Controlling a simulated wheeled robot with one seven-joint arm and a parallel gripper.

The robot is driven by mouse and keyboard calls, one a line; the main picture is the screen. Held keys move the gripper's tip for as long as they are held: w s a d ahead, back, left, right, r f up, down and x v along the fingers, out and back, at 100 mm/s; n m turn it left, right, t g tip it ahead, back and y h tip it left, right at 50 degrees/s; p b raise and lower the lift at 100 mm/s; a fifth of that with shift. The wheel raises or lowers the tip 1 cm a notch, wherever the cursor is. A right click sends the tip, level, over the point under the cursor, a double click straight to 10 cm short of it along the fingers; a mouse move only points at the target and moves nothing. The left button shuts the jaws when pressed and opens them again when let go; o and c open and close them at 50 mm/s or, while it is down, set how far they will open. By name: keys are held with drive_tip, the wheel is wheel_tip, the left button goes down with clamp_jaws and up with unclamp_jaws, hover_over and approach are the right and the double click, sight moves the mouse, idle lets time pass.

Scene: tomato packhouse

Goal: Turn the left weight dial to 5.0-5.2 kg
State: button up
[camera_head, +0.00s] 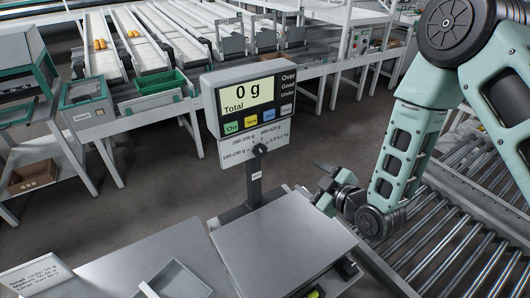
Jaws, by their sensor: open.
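The weight dial (259,150) is a small black knob on a white label plate (236,158) below the scale's display head. I see only one such dial.
The empty scale platform (285,245) lies below the dial, in front of its post (255,188). A roller conveyor (455,240) runs at the right. A grey tray (175,282) and a size sign (38,275) are at the lower left. Sorting lanes (145,40) stand behind.

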drive_tip(key=s+a+f+n+t+y, duration=0.1)
drive_tip(key=s+a+f+t+y, duration=0.1)
drive_tip(key=s+a, duration=0.1)
drive_tip(key=p, duration=0.5)
approach(262, 153)
drive_tip(key=shift+t, duration=0.4)
drive_tip(key=x, duration=0.8)
drive_tip(key=shift+w+a+f, duration=0.15)
drive_tip(key=shift+a+f, duration=0.05)
drive_tip(key=shift+f, duration=0.2)
drive_tip(key=c, duration=1)
